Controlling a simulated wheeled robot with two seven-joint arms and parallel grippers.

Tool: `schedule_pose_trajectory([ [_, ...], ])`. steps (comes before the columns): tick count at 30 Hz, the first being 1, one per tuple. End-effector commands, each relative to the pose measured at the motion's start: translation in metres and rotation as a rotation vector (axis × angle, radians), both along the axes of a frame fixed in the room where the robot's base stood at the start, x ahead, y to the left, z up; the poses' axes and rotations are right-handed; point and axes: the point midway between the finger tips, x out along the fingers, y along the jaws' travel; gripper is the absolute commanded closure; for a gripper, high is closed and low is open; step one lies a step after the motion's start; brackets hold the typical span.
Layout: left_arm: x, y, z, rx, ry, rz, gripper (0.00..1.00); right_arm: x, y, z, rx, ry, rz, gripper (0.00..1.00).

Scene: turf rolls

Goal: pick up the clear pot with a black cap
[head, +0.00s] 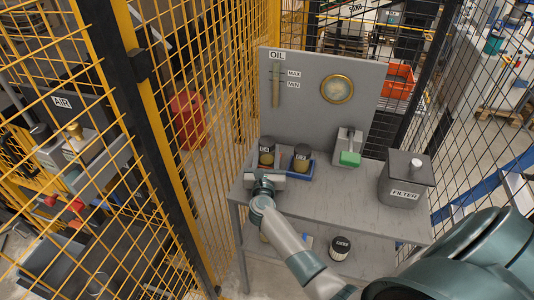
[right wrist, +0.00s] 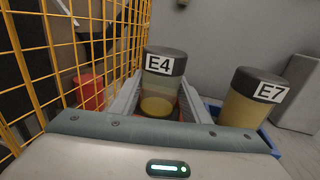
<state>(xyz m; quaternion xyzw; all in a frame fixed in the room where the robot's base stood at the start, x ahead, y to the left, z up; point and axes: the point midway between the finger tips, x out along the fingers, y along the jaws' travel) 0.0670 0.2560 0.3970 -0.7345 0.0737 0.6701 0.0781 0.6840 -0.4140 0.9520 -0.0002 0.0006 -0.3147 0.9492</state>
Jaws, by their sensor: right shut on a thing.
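A clear pot with a black cap labelled E4 (right wrist: 160,92) stands between the fingers of my right gripper (right wrist: 158,108) in the right wrist view. Yellowish liquid shows low in it. In the head view the pot (head: 266,156) is at the left end of the blue tray, and my right gripper (head: 265,174) is shut on it from the front. A second pot labelled E7 (right wrist: 250,100), with a black cap and fuller yellow contents, is to its right and also shows in the head view (head: 301,160). Whether E4 touches the tray is hidden. My left gripper is not in view.
The blue tray (head: 309,173) is on a grey bench (head: 335,196). A grey box with a green part (head: 350,158) and a FILTER box (head: 403,181) stand right. An upright OIL panel (head: 310,110) is behind. Yellow mesh fencing (head: 215,150) is close on the left.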

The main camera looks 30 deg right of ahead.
Motion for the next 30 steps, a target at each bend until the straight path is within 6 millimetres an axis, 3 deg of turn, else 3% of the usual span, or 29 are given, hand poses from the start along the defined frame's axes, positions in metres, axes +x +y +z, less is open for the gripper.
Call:
schedule_pose_trajectory([
  [18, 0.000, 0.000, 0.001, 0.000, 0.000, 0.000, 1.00, 0.000, 0.000, 0.084, 0.000, -0.005, 0.000, 0.86],
  [30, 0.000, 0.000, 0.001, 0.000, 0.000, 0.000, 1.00, 0.000, 0.000, 0.097, 0.000, -0.002, 0.001, 0.86],
])
